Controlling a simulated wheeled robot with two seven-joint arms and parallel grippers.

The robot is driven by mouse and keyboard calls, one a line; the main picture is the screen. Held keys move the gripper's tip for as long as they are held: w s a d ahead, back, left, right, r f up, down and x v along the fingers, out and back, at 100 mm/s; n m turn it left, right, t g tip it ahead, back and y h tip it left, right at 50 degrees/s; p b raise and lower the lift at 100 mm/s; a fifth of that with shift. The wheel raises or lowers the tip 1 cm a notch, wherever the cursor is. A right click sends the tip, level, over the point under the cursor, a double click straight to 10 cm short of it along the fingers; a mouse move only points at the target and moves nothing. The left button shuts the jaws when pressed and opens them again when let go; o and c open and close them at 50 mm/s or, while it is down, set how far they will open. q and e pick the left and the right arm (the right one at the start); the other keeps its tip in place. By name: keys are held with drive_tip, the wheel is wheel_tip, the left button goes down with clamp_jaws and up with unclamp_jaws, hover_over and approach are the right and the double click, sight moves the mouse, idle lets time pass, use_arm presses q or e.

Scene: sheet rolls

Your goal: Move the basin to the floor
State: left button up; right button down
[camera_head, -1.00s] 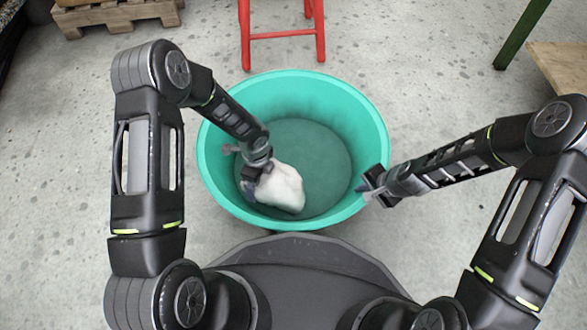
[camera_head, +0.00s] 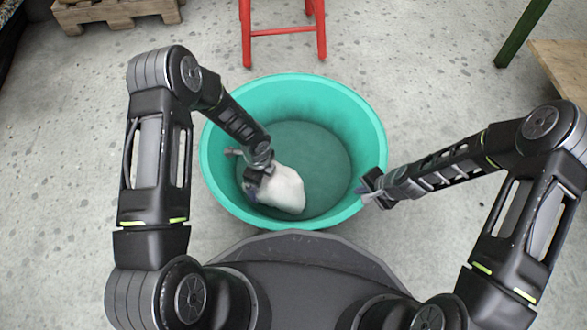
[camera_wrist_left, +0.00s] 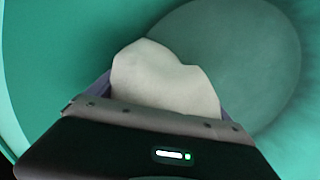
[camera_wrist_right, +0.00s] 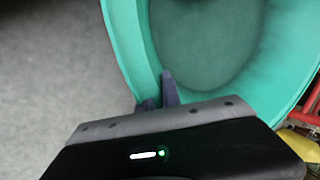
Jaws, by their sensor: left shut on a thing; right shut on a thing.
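The green basin (camera_head: 216,150) is a wide, round, open tub in front of me, level, its far rim toward the red stool. A pale, soft-looking lump (camera_head: 280,190) lies inside it at the near left; it also shows in the left wrist view (camera_wrist_left: 165,80). My left gripper (camera_head: 258,180) reaches down inside the basin and is shut on this lump. My right gripper (camera_head: 366,192) is shut on the basin's right rim; the rim shows at its fingers in the right wrist view (camera_wrist_right: 148,75). The basin's underside is hidden, so I cannot tell whether it touches the floor.
A red stool (camera_head: 282,36) stands just behind the basin. A wooden pallet (camera_head: 115,14) lies at the back left. A green post (camera_head: 520,35) and a wooden board (camera_head: 562,68) are at the right. Grey floor (camera_head: 440,80) is clear on both sides.

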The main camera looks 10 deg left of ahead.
use_arm(q)
drive_tip(key=shift+a+f, duration=0.1)
drive_tip(key=shift+f, duration=0.4)
use_arm(e)
drive_tip(key=shift+d+f, duration=0.2)
drive_tip(key=shift+f, duration=0.35)
use_arm(q)
drive_tip(key=o, duration=1.7)
drive_tip(key=shift+f, duration=0.1)
drive_tip(key=shift+c, duration=0.2)
use_arm(e)
drive_tip(key=c, duration=1.9)
unclamp_jaws()
drive_tip(key=shift+f, duration=0.1)
drive_tip(key=shift+c, duration=0.2)
use_arm(q)
drive_tip(key=shift+o, duration=0.7)
use_arm(e)
drive_tip(key=shift+o, duration=2)
drive_tip(key=shift+a, duration=0.15)
use_arm(q)
wheel_tip(320, 180, up, 12)
drive_tip(key=shift+r, duration=0.1)
